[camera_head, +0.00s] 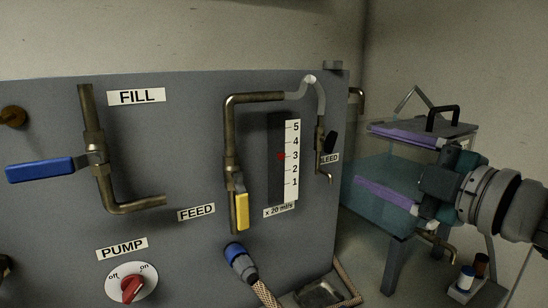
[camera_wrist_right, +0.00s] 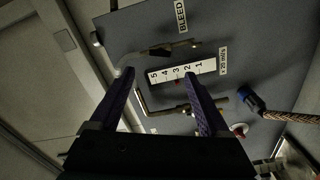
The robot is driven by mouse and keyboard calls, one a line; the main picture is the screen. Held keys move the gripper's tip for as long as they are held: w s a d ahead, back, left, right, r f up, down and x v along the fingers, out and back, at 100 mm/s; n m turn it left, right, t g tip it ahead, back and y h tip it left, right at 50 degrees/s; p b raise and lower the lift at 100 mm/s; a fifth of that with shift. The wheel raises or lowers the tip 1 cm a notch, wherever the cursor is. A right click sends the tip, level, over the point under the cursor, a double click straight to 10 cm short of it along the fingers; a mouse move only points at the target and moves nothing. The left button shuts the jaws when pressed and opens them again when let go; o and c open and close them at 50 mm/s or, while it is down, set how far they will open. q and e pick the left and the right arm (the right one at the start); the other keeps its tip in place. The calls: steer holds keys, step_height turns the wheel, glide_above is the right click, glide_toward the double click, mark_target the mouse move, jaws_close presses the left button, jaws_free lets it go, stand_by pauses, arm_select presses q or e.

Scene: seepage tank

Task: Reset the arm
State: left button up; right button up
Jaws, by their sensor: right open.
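My right gripper (camera_head: 365,155) reaches in from the right with its two purple fingers spread apart and nothing between them. It is in front of the glass tank, to the right of the grey panel (camera_head: 190,155). In the right wrist view my right gripper (camera_wrist_right: 158,75) is also open, with the panel and its flow scale (camera_wrist_right: 182,71) beyond the fingers. No contact with the panel shows. My left gripper is not in view.
The panel carries a blue-handled fill valve (camera_head: 40,169), a yellow feed handle (camera_head: 242,211), a black bleed handle (camera_head: 330,141) and a red pump knob (camera_head: 132,288). The tank stand (camera_head: 392,265) is at right. Small jars (camera_head: 466,278) stand below the right arm.

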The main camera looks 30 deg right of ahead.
steer(key=shift+s, duration=0.4)
steer(key=s+a+f+m+g+h, duration=0.4)
steer(key=s+f+m+g, duration=0.35)
steer(key=f+m, duration=0.3)
steer(key=s+a+f+m+g+y, duration=0.1)
steer(key=s+a+f+g+y, duration=0.15)
steer(key=s+a+g, duration=0.35)
steer(key=s+a+f+m+g+y, duration=0.1)
steer(key=s+a+f+m, duration=0.15)
steer(key=s+a, duration=0.45)
steer(key=s+d+r+n+p, duration=0.1)
steer(key=d+r+p, duration=0.2)
steer(key=r+p, duration=3.2)
steer(key=shift+s+r+p, duration=0.2)
steer(key=shift+r+p, duration=0.1)
steer(key=shift+p, duration=0.15)
steer(key=shift+h, duration=0.25)
